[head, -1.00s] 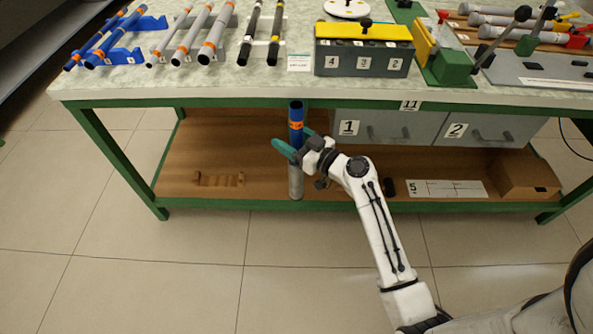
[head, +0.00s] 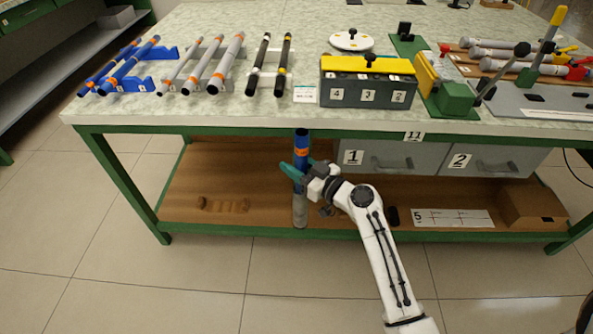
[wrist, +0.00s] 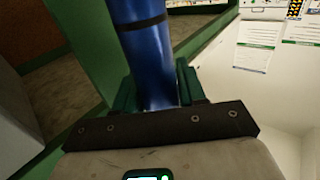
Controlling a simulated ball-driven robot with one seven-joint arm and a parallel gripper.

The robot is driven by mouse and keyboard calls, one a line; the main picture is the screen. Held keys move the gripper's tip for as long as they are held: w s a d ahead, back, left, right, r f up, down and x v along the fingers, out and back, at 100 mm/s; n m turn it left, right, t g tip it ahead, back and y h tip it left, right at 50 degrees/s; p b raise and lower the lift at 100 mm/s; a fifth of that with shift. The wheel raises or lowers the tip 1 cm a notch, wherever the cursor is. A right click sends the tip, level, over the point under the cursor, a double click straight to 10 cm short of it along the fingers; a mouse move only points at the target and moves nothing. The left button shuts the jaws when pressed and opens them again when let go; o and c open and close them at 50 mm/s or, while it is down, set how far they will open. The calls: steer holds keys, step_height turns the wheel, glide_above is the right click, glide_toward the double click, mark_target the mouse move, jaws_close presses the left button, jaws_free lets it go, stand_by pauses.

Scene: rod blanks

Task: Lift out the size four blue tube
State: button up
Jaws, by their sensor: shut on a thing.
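A blue tube (head: 302,143) with an orange band stands upright in front of the workbench's lower shelf, its top near the green bench edge. A grey cylindrical piece (head: 300,212) is below it in line; I cannot tell if the tube sits inside it. My gripper (head: 300,172), with teal fingers, is shut on the blue tube below the orange band. In the wrist view the blue tube (wrist: 148,50) with a dark ring rises between the green fingers (wrist: 155,95). No size mark is readable on the held tube.
Blue tubes (head: 128,65), grey tubes (head: 212,62) and black tubes (head: 271,62) lie in racks on the benchtop (head: 200,115). A numbered grey box (head: 367,90) stands right of them. Drawers (head: 395,158) hang right of the held tube. A brown box (head: 535,205) sits on the shelf.

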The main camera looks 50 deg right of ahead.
step_height(320, 180, up, 27)
steer(key=p, duration=0.7)
